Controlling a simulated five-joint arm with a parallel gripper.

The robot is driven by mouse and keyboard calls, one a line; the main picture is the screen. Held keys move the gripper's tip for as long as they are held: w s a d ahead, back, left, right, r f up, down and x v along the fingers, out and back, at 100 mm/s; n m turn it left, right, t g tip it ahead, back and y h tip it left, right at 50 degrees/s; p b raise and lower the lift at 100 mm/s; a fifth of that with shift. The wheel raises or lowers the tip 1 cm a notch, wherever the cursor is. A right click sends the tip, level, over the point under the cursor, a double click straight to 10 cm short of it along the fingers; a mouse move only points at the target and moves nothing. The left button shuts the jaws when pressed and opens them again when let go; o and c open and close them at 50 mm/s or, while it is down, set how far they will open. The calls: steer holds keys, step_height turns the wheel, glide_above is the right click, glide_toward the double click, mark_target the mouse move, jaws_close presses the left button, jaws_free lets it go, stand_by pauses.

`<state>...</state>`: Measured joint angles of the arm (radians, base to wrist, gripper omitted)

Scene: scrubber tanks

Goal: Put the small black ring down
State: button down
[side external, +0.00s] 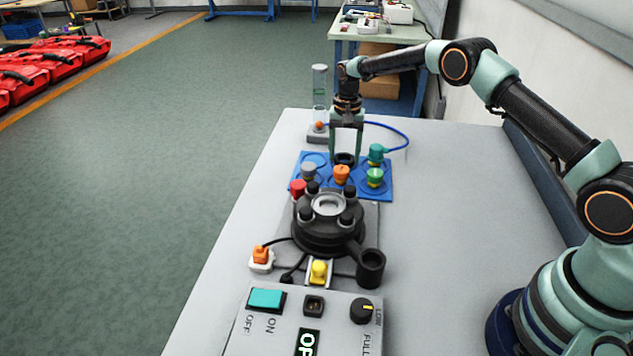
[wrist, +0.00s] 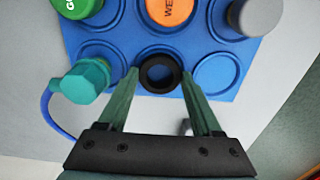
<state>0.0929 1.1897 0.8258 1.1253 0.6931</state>
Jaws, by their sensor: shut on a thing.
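The small black ring (wrist: 160,73) is between the fingertips of my gripper (wrist: 160,80) in the wrist view. It is at the middle place of the near row of the blue tray (wrist: 240,87), and whether it touches the tray I cannot tell. In the side external view the ring (side external: 344,159) shows low between the fingers of my gripper (side external: 346,158), which points straight down over the blue tray (side external: 386,192). The orange cap in front hides part of the tray there.
The tray also holds a teal fitting (side external: 376,152), a green cap (side external: 375,177), an orange cap (side external: 341,174) and a grey cap (side external: 309,172). A blue hose runs from the teal fitting. A black round housing (side external: 329,235) and a control box (side external: 300,320) stand nearer.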

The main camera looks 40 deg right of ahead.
steer(key=shift+c, duration=0.3)
jaws_free()
steer(key=shift+f, duration=0.1)
